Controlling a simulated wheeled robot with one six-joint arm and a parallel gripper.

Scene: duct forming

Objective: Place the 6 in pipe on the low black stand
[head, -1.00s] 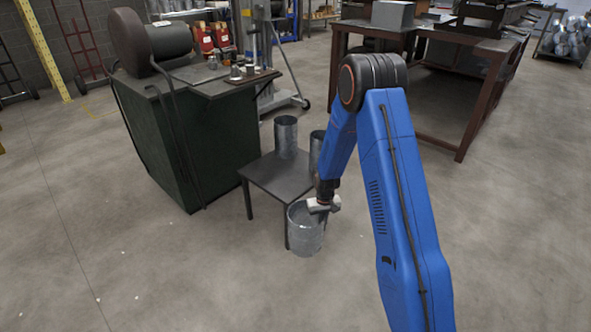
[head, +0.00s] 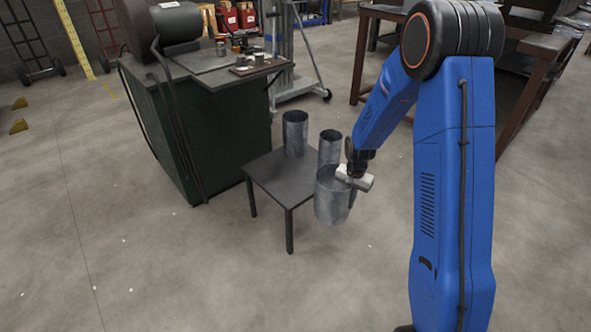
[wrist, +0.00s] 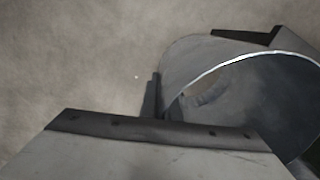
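The low black stand (head: 272,179) is a small dark table in the middle of the head view. Two upright galvanized pipes stand on it, one at the back (head: 295,133) and one at the right corner (head: 329,146). A wider galvanized pipe (head: 331,202), apparently the 6 in pipe, hangs upright at the stand's right front edge. My gripper (head: 354,172) is shut on its rim and holds it off the floor. In the wrist view the pipe's open mouth (wrist: 265,95) fills the right side; a dark finger (wrist: 151,95) is at its wall.
A green cabinet (head: 215,135) with a machine and small parts on top stands behind and left of the stand. A brown steel table (head: 365,55) is at the back right. The concrete floor in front is clear. In the wrist view a dark edge (wrist: 232,36) shows beyond the pipe.

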